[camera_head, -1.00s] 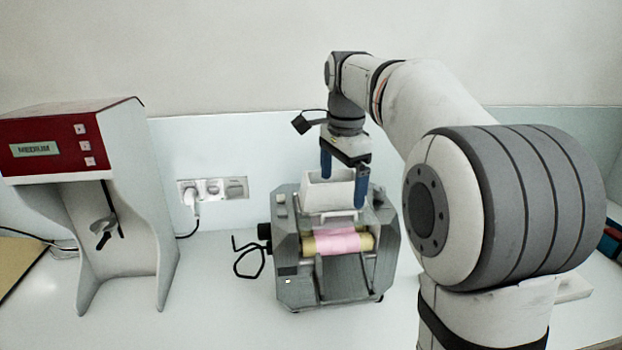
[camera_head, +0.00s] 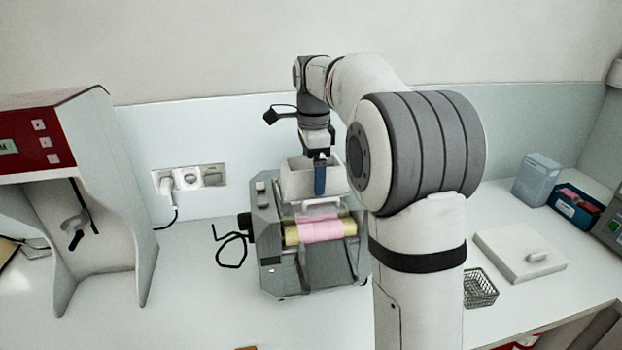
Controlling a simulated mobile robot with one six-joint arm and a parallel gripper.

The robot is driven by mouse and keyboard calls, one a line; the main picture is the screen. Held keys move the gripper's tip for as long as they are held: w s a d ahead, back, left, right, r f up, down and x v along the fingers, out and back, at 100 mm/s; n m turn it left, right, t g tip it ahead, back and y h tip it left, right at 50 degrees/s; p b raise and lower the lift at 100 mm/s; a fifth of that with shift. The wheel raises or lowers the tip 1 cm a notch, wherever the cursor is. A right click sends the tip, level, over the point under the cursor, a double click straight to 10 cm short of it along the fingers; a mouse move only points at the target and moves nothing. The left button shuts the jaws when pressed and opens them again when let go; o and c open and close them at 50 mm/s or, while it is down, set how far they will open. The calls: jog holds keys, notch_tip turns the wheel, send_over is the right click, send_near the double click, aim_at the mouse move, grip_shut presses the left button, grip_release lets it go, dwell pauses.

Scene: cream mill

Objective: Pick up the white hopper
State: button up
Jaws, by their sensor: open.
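The white hopper (camera_head: 297,184) is a pale box sitting on top of the grey mill (camera_head: 270,225), above the mill's rollers with pink material (camera_head: 322,230) on them. My gripper (camera_head: 319,178) points down at the hopper from above. One blue finger shows against the hopper's front side; the other finger is hidden, so I cannot tell its exact place. The gripper is open. I cannot tell whether the visible finger touches the hopper.
A red and white mixer (camera_head: 95,200) stands at left. A wall socket (camera_head: 190,179) with a plug is behind. At right are a white lidded board (camera_head: 520,252), a wire basket (camera_head: 480,288), a pale box (camera_head: 537,179) and a blue-red box (camera_head: 575,205).

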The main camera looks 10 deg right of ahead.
jog(key=shift+f, duration=0.1)
jog(key=shift+c, duration=0.2)
jog(key=c, duration=1.1)
